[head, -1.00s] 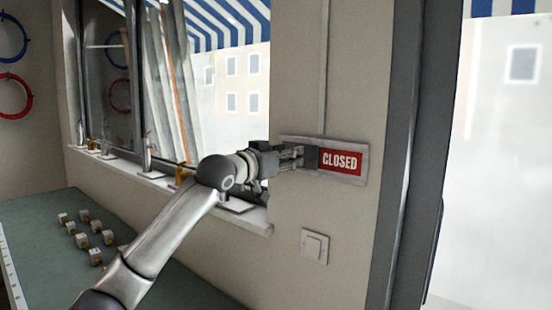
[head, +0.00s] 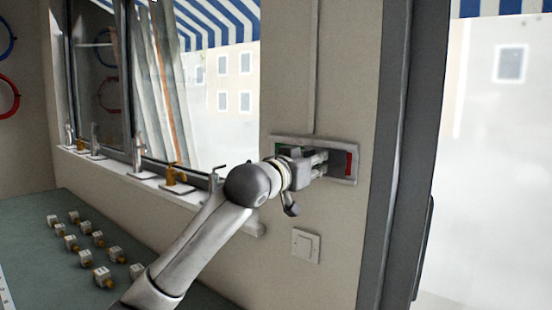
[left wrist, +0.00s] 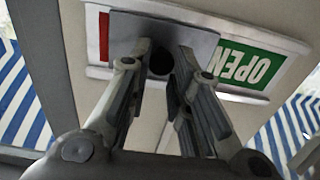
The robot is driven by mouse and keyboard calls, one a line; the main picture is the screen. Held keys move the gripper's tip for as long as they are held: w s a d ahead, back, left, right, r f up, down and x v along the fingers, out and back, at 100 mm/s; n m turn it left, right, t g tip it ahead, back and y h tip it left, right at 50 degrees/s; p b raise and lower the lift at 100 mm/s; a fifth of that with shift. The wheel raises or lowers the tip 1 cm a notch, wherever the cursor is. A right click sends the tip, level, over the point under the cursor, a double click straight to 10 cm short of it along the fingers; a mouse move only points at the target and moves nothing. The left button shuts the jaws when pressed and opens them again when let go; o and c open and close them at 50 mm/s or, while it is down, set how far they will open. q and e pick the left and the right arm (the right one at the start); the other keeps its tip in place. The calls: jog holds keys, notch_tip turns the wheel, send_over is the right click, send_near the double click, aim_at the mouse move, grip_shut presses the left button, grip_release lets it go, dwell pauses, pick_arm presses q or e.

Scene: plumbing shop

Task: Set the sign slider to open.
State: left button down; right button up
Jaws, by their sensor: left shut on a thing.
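The sign (head: 352,178) is a pale frame on the wall post. A grey slider plate (left wrist: 205,40) sits in it with a dark round knob (left wrist: 160,64). My left gripper (head: 322,163) is at the plate, its fingers (left wrist: 162,58) shut on the knob. A narrow red strip (left wrist: 104,36) shows on the plate's other side, and also at the sign's right end in the head view (head: 348,162). My right gripper is not in view.
A light switch (head: 305,246) is on the wall below the sign. A window sill with several taps (head: 175,180) runs to the left. Below it a green bench (head: 30,210) holds several small fittings. A dark door frame (head: 398,150) stands to the right.

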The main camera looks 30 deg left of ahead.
pick_arm(q)
jog(key=shift+s+d+r, duration=0.1)
jog(key=shift+d, duration=0.85)
jog(key=shift+a, duration=0.15)
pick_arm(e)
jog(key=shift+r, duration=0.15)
pick_arm(q)
jog(key=c, duration=1.3)
grip_release()
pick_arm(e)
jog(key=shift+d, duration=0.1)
pick_arm(q)
jog(key=shift+s, duration=0.1)
jog(key=s+a, duration=0.1)
jog(key=s, duration=1.1)
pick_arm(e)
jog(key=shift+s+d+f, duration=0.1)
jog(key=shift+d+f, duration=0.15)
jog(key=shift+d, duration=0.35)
